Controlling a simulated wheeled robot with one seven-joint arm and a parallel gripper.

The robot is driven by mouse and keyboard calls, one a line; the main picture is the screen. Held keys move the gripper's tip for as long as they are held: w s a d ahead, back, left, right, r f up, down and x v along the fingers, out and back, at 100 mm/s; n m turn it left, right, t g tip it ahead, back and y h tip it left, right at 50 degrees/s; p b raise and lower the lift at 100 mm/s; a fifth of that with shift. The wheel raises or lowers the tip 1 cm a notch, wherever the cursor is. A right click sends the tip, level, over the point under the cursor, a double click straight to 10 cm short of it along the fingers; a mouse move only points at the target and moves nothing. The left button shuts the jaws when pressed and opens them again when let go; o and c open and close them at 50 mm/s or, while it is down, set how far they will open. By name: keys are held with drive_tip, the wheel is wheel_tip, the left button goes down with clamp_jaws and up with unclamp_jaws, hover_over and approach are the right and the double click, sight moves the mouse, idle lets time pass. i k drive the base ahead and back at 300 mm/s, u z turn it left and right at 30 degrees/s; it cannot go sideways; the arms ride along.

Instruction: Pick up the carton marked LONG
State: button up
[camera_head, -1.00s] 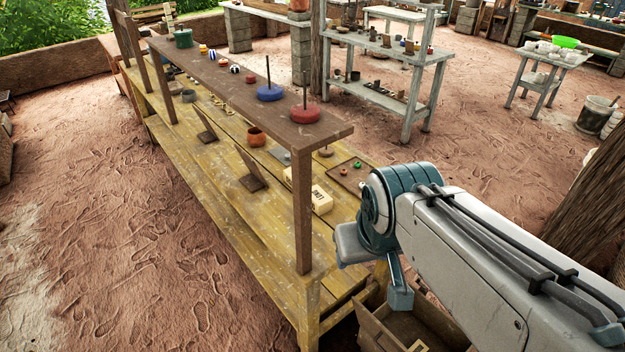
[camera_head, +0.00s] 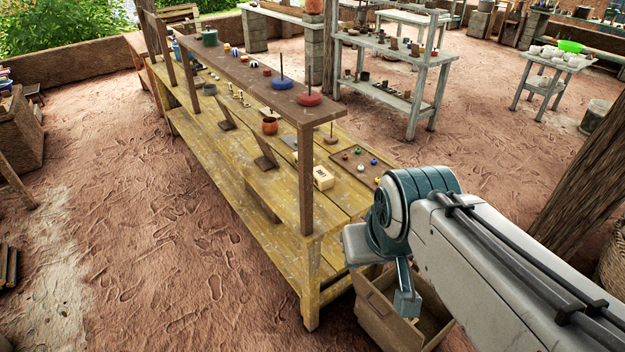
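A small cream carton (camera_head: 323,176) with dark lettering lies on the yellow wooden bench (camera_head: 262,232), just right of the front post of the raised brown shelf. The post stands close by its left side. The lettering is too small to read surely. My arm comes in from the lower right and bends at a teal joint, to the right of the carton and apart from it.
The brown shelf (camera_head: 240,78) above the bench carries ringed posts and small balls. A tray (camera_head: 355,162) with coloured balls lies right of the carton. An open box (camera_head: 385,312) stands below my arm.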

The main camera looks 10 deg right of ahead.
sight(323, 178)
drive_tip(key=u, duration=0.35)
drive_tip(key=i, duration=1.15)
drive_tip(key=z, duration=0.9)
drive_tip(key=i, duration=0.25)
drive_tip(key=z, duration=0.3)
